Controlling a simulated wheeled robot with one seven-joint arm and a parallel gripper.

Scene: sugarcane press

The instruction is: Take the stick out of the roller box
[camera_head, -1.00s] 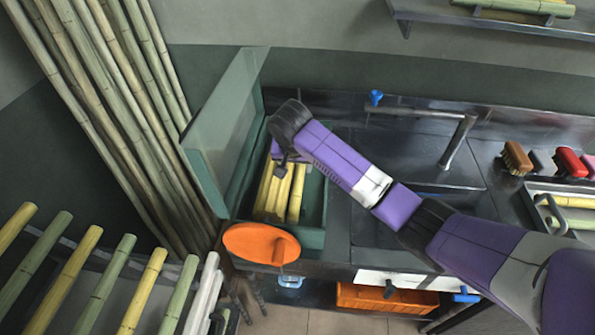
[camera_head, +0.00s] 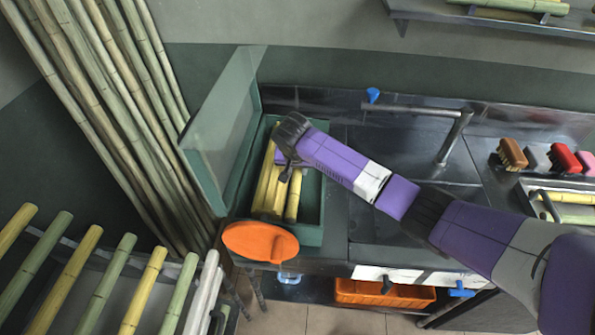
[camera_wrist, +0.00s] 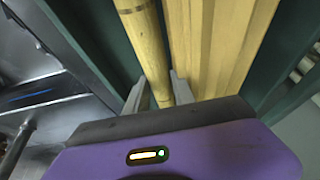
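The roller box (camera_head: 311,233) is a dark green open box on the counter, with its lid (camera_head: 222,135) standing up at the left. A ribbed yellow roller block (camera_head: 266,190) lies inside; it fills the right of the wrist view (camera_wrist: 215,45). A round yellow stick (camera_head: 293,202) with node rings lies beside it, along the box; it also shows in the wrist view (camera_wrist: 146,40). My gripper (camera_wrist: 158,88) is over the box, its fingers on either side of the stick. I see no clear grip on it. In the head view my gripper (camera_head: 287,174) partly hides the box contents.
An orange round piece (camera_head: 260,242) sits at the box's front. Tall bamboo poles (camera_head: 120,110) lean at the left, above a rack of sticks (camera_head: 95,280). A pipe (camera_head: 452,140), brushes (camera_head: 512,154) and a tray (camera_head: 527,190) are at the right. The middle counter is clear.

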